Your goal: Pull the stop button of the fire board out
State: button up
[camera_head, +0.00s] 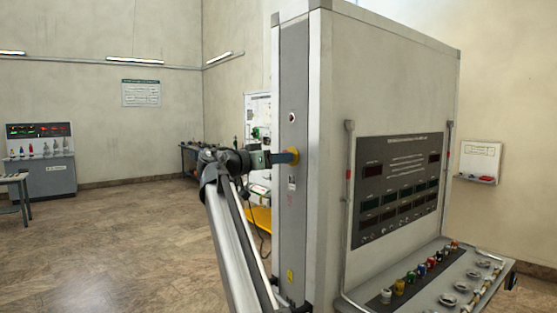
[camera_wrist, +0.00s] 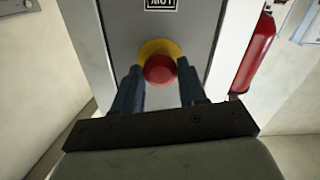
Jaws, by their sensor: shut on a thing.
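The stop button (camera_wrist: 160,69) is a round red knob on a yellow base (camera_wrist: 158,49), set on a grey panel. In the wrist view my gripper (camera_wrist: 158,78) has one dark blue finger on each side of the red knob and is shut on it. In the head view my gripper (camera_head: 276,158) reaches the narrow grey side panel (camera_head: 294,80) of the tall cabinet.
The cabinet's broad front carries a dark display panel (camera_head: 398,187), with a sloping console (camera_head: 425,282) below. A red cylinder (camera_wrist: 254,52) stands right of the panel in the wrist view. The floor (camera_head: 110,235) to the left is open. Another board (camera_head: 41,160) stands far left.

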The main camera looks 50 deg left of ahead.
grip_shut()
jog(key=shift+s, duration=0.55)
jog(key=o, duration=1)
grip_release()
jog(key=s, duration=1.3)
jog(key=shift+s, duration=0.4)
jog(key=shift+n, duration=0.3)
